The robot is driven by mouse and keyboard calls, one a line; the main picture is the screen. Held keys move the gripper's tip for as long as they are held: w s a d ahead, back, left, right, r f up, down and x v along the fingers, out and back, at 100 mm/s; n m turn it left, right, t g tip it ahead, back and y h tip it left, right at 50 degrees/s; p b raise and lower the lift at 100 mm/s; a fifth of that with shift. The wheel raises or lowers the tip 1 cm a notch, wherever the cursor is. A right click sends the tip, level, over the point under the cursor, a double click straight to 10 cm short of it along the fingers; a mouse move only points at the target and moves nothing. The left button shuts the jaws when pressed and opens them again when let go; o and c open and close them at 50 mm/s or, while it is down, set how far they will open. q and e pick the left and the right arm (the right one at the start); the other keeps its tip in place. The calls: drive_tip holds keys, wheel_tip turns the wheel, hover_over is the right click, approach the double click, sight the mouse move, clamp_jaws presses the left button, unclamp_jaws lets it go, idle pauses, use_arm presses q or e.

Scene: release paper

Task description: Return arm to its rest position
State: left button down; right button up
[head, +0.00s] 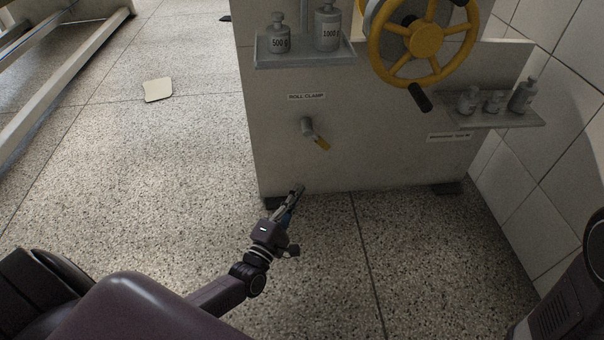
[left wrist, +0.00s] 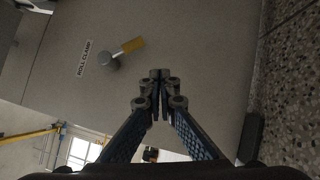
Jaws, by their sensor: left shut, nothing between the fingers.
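My left gripper (head: 295,198) is low in front of the grey machine panel, below the roll clamp lever. It is shut and empty; in the left wrist view its fingertips (left wrist: 159,76) meet. The roll clamp lever (head: 315,134), a grey knob with a yellow handle, points down and to the right in the head view. It also shows in the left wrist view (left wrist: 124,50), apart from the fingers. My right gripper is not in view.
The grey panel (head: 370,160) stands close ahead. It carries a yellow handwheel (head: 426,39), a left shelf (head: 305,55) with two labelled weights and a right shelf (head: 500,118) with small weights. A tiled wall is at right. Speckled floor is open at left, with a pale sheet (head: 158,90).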

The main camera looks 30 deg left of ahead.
use_arm(q)
drive_tip(key=shift+s+f, duration=0.3)
drive_tip(key=shift+s, duration=0.55)
drive_tip(key=shift+d+r, duration=0.1)
